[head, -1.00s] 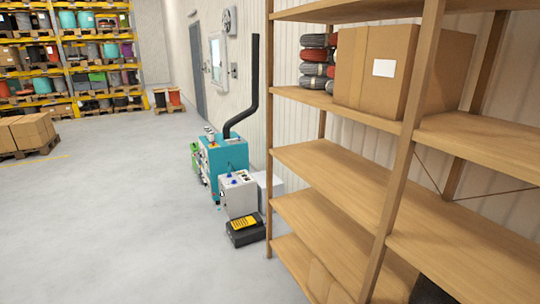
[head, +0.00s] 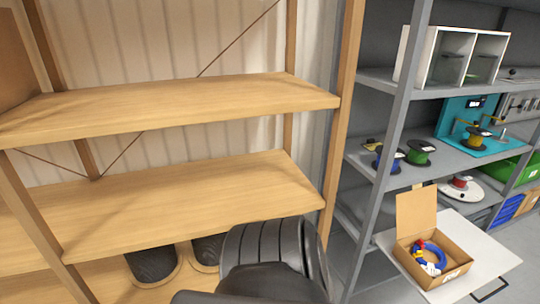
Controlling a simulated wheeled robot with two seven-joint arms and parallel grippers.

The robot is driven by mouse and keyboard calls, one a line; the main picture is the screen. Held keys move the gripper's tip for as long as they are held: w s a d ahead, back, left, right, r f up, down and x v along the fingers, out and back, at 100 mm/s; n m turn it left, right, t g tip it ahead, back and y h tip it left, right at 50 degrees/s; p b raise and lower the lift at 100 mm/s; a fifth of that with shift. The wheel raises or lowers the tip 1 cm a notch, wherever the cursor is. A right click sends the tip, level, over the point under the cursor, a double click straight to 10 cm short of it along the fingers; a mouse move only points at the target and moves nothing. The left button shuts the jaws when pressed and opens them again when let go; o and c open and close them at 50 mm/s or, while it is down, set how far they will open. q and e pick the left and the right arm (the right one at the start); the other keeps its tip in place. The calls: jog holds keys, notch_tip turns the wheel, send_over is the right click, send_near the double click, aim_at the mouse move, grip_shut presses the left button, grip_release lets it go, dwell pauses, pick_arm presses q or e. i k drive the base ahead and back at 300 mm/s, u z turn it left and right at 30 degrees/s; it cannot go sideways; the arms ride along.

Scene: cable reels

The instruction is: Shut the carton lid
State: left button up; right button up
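The small brown carton (head: 456,274) stands open on a white surface at the lower right of the head view. Its lid (head: 416,213) stands up along the back edge. A coiled blue cable (head: 436,249) lies inside, with red and white parts around it. A dark link of my own arm shows at the bottom middle, left of the carton and apart from it in the picture. Neither gripper shows.
An empty wooden shelf (head: 180,210) fills the left. A grey metal shelf (head: 374,164) on the right holds several reels, a white two-bay box (head: 425,57) and green bins (head: 496,174). The white surface (head: 480,245) right of the carton is clear.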

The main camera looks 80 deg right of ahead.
aim_at(416, 208)
jog(key=z, duration=4)
jog(key=i, duration=1.65)
